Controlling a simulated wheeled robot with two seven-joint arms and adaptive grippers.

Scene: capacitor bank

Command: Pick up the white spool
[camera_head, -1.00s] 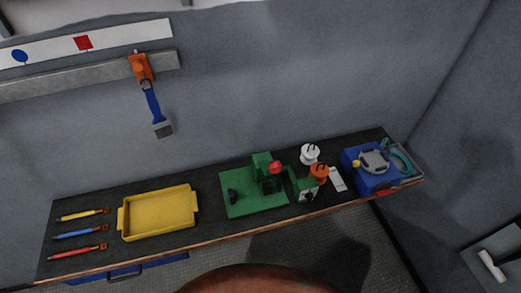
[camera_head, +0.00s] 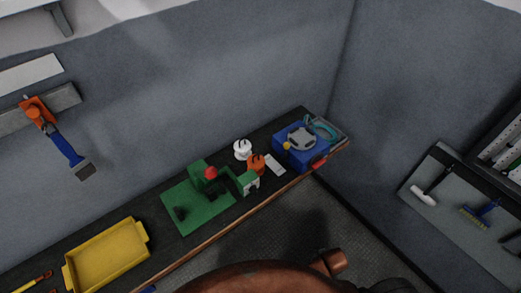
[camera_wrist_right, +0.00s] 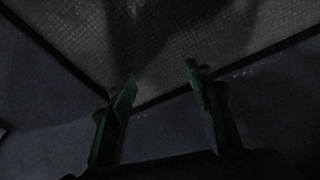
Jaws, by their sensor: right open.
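The white spool (camera_head: 243,150) stands upright on the dark workbench (camera_head: 150,214), towards its right part near the wall. The orange spool (camera_head: 256,164) stands just in front of it to the right. My right gripper (camera_wrist_right: 160,85) is open and empty in the right wrist view, with floor and a wall edge behind its fingers. The spool does not show in that view. Neither gripper shows in the head view.
A green fixture with a red knob (camera_head: 211,173) stands left of the spools. A white block (camera_head: 275,165) and a blue box (camera_head: 303,150) are to their right. A yellow tray (camera_head: 107,256) is further left. A panel with brushes (camera_head: 470,205) is at the right.

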